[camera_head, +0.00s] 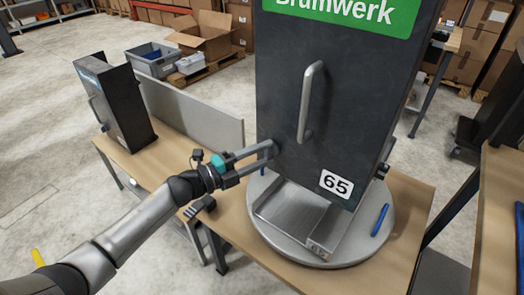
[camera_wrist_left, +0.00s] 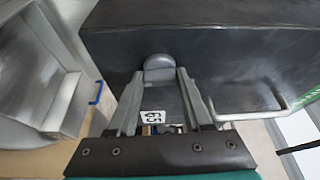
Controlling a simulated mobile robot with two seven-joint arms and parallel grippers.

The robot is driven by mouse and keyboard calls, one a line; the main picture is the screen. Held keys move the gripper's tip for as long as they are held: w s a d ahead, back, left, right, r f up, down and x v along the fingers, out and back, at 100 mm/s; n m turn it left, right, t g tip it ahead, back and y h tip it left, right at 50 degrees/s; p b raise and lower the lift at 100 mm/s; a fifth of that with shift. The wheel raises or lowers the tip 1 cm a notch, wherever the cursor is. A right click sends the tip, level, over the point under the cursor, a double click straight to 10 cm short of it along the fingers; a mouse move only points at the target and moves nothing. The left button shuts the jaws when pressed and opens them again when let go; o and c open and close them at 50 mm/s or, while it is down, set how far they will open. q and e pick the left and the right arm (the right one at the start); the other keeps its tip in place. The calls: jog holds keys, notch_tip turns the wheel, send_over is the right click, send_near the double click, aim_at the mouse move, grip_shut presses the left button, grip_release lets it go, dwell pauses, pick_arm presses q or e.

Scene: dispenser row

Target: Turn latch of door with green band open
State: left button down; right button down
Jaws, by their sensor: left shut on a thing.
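The dark dispenser door (camera_head: 345,100) has a green band (camera_head: 345,8) with white lettering across its top. A grey upright bar handle (camera_head: 308,100) is on its face; it also shows in the left wrist view (camera_wrist_left: 255,112). My left gripper (camera_head: 270,150) reaches the door's lower left edge. In the left wrist view its two fingers (camera_wrist_left: 162,78) are on either side of a grey rounded latch (camera_wrist_left: 158,64) and shut on it. In the head view the fingers mostly hide the latch. My right gripper is in neither view.
The dispenser stands on a round grey turntable (camera_head: 375,248) with a metal tray (camera_head: 300,215) and a blue object (camera_head: 380,220). A second dark dispenser (camera_head: 118,105) stands left by a grey panel (camera_head: 195,115). Boxes lie behind; another table (camera_head: 500,220) is at right.

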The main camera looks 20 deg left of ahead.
pick_arm(q)
jog(key=shift+r+m, duration=0.15)
jog(key=shift+m, duration=0.25)
jog(key=shift+c, duration=1.6)
grip_release()
jog(key=shift+s+a, duration=0.35)
jog(key=shift+s, duration=0.05)
jog(key=v, duration=1.4)
jog(key=shift+p, duration=0.3)
jog(key=shift+a+r, duration=0.1)
jog(key=shift+a, duration=0.05)
